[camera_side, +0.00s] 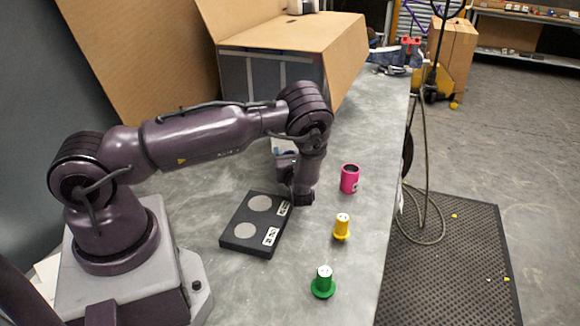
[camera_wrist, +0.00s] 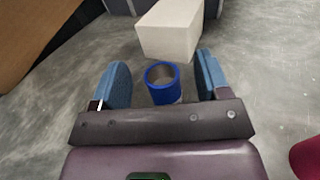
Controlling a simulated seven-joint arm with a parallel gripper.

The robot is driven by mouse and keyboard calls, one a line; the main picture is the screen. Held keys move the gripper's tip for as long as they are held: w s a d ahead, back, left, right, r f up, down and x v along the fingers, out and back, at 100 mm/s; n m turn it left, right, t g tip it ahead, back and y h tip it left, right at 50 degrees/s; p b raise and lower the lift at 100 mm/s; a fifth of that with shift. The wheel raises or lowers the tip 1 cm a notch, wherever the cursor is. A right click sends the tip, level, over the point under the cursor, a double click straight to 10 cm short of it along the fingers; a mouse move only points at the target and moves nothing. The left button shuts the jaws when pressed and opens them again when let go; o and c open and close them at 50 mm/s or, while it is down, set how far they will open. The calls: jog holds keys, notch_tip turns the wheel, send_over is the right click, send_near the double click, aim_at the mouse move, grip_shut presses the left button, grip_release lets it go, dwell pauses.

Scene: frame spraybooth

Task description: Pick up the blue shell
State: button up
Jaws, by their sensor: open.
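The blue shell (camera_wrist: 163,84) is a short hollow cylinder with an open top. It stands upright on the grey table in the wrist view, between the two blue finger pads of my gripper (camera_wrist: 160,82). The gripper is open, with a gap on each side of the shell. In the side view, my gripper (camera_side: 298,196) is low over the table, just behind the black plate, and the shell is hidden behind my arm.
A white block (camera_wrist: 170,30) stands just beyond the shell. A black plate with two pale discs (camera_side: 256,224), a pink cup (camera_side: 349,179), a yellow piece (camera_side: 342,227) and a green piece (camera_side: 323,282) are on the table (camera_side: 210,272). A cardboard box (camera_side: 300,40) stands behind.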

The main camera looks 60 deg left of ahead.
notch_tip(320, 180, down, 2)
jog(key=shift+f, duration=0.1)
jog(key=shift+x, duration=1.15)
jog(key=shift+w+a, duration=0.1)
jog(key=shift+a, duration=0.25)
jog(key=c, duration=1.1)
jog(key=shift+o, duration=0.2)
